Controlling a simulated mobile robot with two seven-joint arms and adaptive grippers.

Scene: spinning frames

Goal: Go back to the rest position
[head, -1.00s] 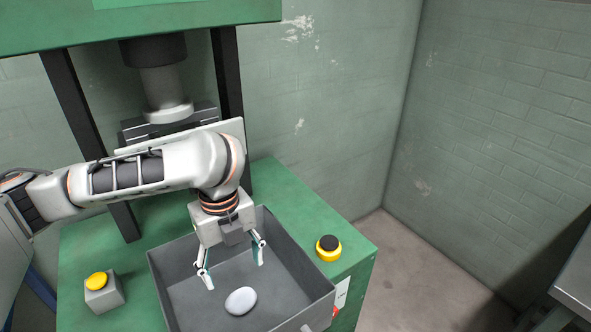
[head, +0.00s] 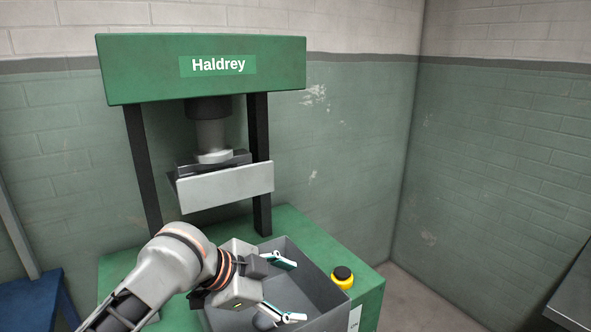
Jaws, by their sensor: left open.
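My left arm comes in from the lower left, and its gripper (head: 290,290) is over the grey bin (head: 334,299). The gripper's two fingers are apart, point to the right, and hold nothing. A small part of a grey rounded object (head: 264,322) shows in the bin below the lower finger; the rest of it is hidden or cut off. My right gripper is not in view.
The bin sits on the green base (head: 371,275) of a press marked "Haldrey" (head: 218,65). A black-topped yellow button (head: 342,277) stands right of the bin. A blue stand (head: 38,298) is at left, a metal surface (head: 575,295) at far right.

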